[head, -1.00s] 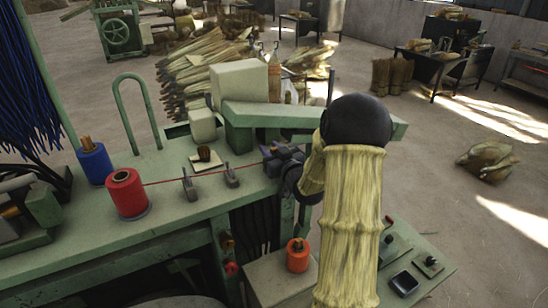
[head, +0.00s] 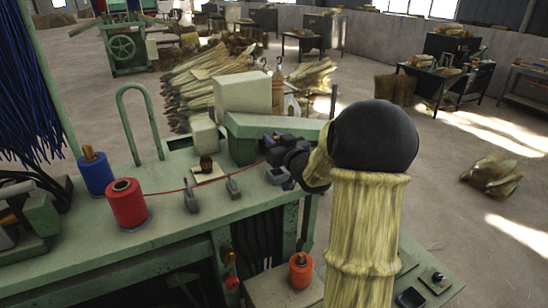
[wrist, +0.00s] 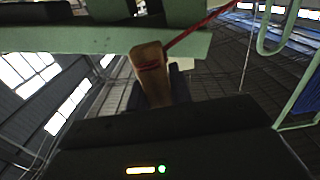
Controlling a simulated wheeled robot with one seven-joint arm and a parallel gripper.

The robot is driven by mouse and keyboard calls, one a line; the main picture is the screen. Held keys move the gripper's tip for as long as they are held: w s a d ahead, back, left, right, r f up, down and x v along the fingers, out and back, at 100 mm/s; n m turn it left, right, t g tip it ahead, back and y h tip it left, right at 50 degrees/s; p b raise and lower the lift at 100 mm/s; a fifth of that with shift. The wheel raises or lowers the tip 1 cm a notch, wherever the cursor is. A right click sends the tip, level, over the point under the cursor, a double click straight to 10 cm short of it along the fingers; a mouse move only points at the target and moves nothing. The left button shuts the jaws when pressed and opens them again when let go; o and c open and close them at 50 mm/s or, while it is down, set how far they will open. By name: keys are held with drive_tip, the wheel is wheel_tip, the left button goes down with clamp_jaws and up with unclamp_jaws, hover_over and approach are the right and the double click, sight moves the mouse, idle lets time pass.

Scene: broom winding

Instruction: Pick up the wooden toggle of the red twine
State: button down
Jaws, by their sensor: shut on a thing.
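My gripper (head: 270,143) is shut on the wooden toggle, held above the right part of the green bench (head: 90,235). In the wrist view the toggle (wrist: 150,72) is a tan wooden peg with red twine wound around it, its lower part hidden at the jaws. The red twine (head: 180,190) runs from the red spool (head: 127,204) across the bench to my gripper. In the wrist view the twine (wrist: 200,33) runs off to the upper right. The toggle is too small to make out clearly in the head view.
Two grey upright guides (head: 190,195) stand by the twine. A blue spool (head: 95,172) and a green hoop (head: 140,120) are at the left. A pale block (head: 242,93) stands behind my gripper. An orange spool (head: 301,271) sits lower in front.

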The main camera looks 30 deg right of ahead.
wheel_tip(320, 180, up, 3)
drive_tip(key=shift+f, duration=0.2)
drive_tip(key=shift+w, duration=0.1)
idle(0.4)
